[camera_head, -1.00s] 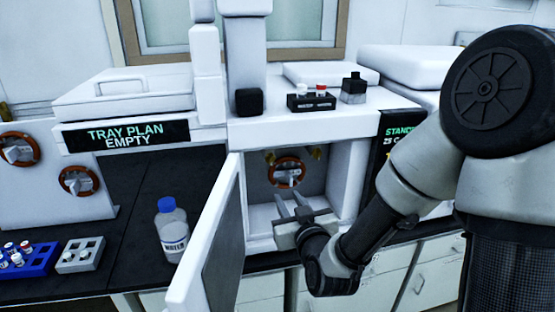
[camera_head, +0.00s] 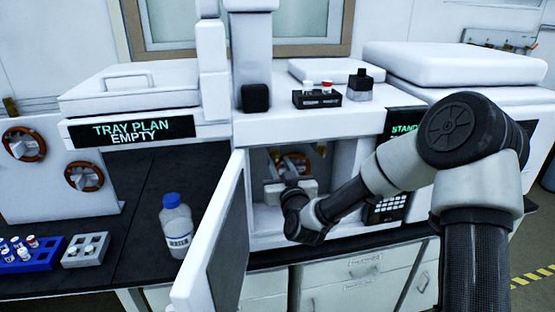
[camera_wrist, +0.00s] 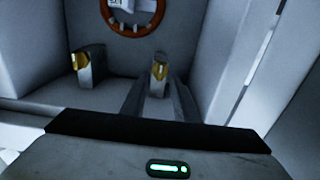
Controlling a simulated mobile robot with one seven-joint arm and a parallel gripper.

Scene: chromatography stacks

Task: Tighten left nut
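Two brass nuts on pale fittings show in the wrist view, one at the left (camera_wrist: 82,63) and one near the middle (camera_wrist: 160,68). Contact is not visible.
A red-brown ring handle (camera_head: 298,165) is on the compartment's back wall, close to my fingers. The open white door (camera_head: 222,240) stands left of my gripper. A water bottle (camera_head: 176,228) stands on the bench beyond it. Compartment walls are close around my gripper.

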